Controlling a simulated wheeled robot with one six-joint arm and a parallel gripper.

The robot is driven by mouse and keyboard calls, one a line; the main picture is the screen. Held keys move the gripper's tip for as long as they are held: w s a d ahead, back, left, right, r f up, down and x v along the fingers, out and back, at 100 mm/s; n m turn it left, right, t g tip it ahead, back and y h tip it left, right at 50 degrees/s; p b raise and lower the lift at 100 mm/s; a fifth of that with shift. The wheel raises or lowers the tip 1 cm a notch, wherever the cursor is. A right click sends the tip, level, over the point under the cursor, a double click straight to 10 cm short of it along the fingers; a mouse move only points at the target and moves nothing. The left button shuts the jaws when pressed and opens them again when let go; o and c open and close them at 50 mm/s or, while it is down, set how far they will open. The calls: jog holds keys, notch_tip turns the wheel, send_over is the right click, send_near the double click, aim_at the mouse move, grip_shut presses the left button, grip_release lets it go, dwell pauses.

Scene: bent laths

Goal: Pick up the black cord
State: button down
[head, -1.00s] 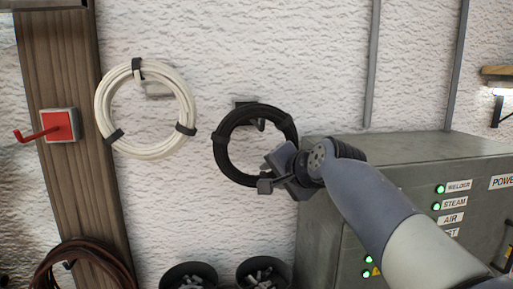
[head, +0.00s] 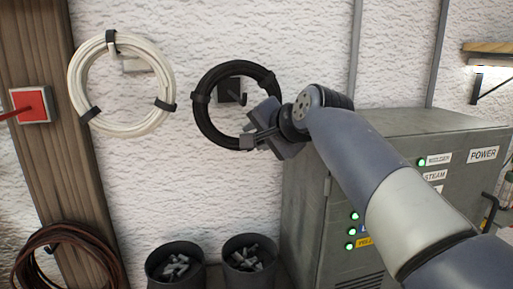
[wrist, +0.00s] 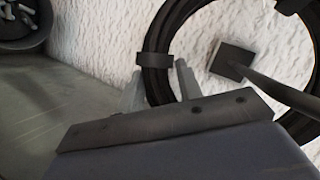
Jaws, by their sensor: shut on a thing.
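The black cord (head: 201,112) is a round coil with dark bands, in front of the white wall in the head view. My gripper (head: 249,140) is shut on the lower right part of its ring. A dark wall plate with a hook (head: 230,90) shows through the coil's opening. In the wrist view my gripper's fingers (wrist: 161,82) are on either side of the black cord (wrist: 158,36), close to a band. There the hook's plate (wrist: 231,61) is seen inside the ring, with a rod crossing the picture. I cannot tell whether the coil is clear of the hook.
A white cord coil (head: 82,82) hangs to the left. A red switch (head: 33,104) is on a wooden post, with a brown hose (head: 28,262) below. Two dark bins (head: 175,272) stand below. A grey cabinet (head: 310,190) stands right, behind my arm.

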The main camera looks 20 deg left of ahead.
jog(key=s+d+b, duration=0.5)
jog(key=s+d, duration=0.4)
jog(key=s, duration=0.6)
jog(key=shift+w+d, duration=0.1)
